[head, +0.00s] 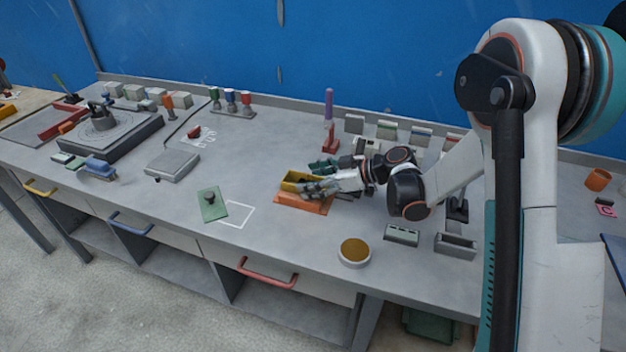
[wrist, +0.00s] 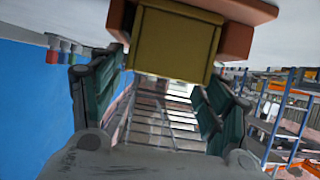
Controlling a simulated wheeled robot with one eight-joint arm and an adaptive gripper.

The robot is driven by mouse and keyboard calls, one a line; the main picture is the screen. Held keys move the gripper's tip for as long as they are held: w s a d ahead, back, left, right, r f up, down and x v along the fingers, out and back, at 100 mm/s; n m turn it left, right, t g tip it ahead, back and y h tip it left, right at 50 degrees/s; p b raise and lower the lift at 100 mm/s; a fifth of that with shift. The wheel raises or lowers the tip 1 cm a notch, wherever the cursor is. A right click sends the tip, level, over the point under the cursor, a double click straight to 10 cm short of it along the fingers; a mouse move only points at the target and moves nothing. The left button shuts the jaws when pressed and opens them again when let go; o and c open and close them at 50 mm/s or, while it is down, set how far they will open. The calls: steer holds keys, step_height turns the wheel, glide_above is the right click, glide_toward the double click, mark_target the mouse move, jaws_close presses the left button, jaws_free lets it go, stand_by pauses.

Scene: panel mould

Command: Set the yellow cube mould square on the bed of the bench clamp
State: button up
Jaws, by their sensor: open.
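The yellow cube mould (head: 291,180) is at the orange bench clamp (head: 307,204) near the middle of the bench. It appears to rest on the clamp's bed, but my gripper hides part of it and I cannot tell if it is square. In the wrist view the yellow mould (wrist: 172,44) fills the top middle, against the orange clamp (wrist: 240,12). My gripper (head: 316,187) is beside the mould, reaching in from the right. Its dark green fingers are apart in the wrist view, and the gripper (wrist: 162,84) is open at the mould, with a finger on either side.
A green plate with a dark knob (head: 211,203) and a white outlined square (head: 238,215) lie left of the clamp. A round amber-filled dish (head: 354,252) is at the front edge. A red stand (head: 330,138) is behind.

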steer(key=shift+r, duration=0.1)
steer(key=shift+d+r, duration=0.15)
steer(key=p+v, duration=0.4)
steer(key=v, duration=0.8)
steer(key=s+d+r+m+h, duration=0.1)
steer(key=s+r+m+h, duration=0.55)
steer(key=s+r, duration=0.35)
steer(key=s+d+r+m+t+h, duration=0.1)
steer(key=s+d+m+h, duration=0.4)
steer(key=s, duration=1.2)
steer(key=d+m+t, duration=0.1)
steer(key=d+m, duration=0.1)
steer(key=d, duration=0.1)
steer(key=shift+t, duration=0.4)
